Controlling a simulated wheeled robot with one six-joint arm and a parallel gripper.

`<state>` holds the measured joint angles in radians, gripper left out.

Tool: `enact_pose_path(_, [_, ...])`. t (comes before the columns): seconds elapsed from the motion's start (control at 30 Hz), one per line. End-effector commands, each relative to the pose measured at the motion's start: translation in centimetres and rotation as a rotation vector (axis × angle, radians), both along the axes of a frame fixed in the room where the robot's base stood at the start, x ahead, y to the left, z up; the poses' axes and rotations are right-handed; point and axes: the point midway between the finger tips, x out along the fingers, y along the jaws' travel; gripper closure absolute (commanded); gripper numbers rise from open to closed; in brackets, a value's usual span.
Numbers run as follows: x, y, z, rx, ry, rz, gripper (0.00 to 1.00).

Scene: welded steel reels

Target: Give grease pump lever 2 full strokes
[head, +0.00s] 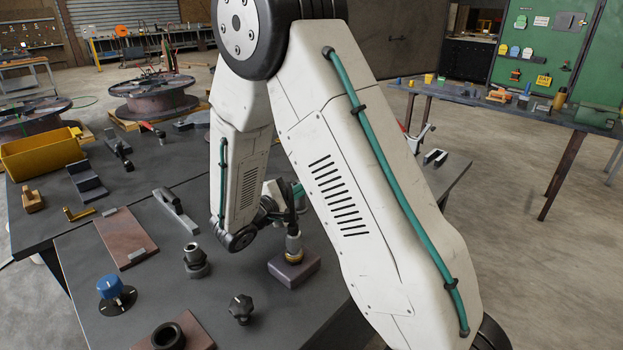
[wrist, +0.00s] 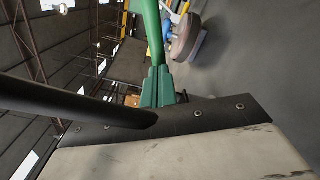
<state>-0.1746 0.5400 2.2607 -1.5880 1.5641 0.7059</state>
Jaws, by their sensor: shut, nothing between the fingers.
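My arm spans the middle of the head view and hides part of the bench. My gripper (head: 291,212) is small and dark there, partly behind my arm, low over the bench and shut with nothing held. No lever is clearly identifiable as the pump's. The wrist view shows a green upright part (wrist: 154,40) and a brown round disc (wrist: 187,37), both unclear.
On the near bench are a blue knob (head: 110,288), a black star knob (head: 241,308), a dark threaded fitting (head: 194,262) and a copper-coloured plate (head: 124,237). A yellow bin (head: 40,153) stands at left. Another bench (head: 480,100) is at back right, with clear floor before it.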

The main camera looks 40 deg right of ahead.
Motion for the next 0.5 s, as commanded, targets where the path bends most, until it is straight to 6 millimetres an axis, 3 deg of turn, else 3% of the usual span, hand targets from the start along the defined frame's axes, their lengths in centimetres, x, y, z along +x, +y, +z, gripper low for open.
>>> enact_pose_path(0.5, [-0.6,3.0,0.0,0.0,0.0,0.0,1.0])
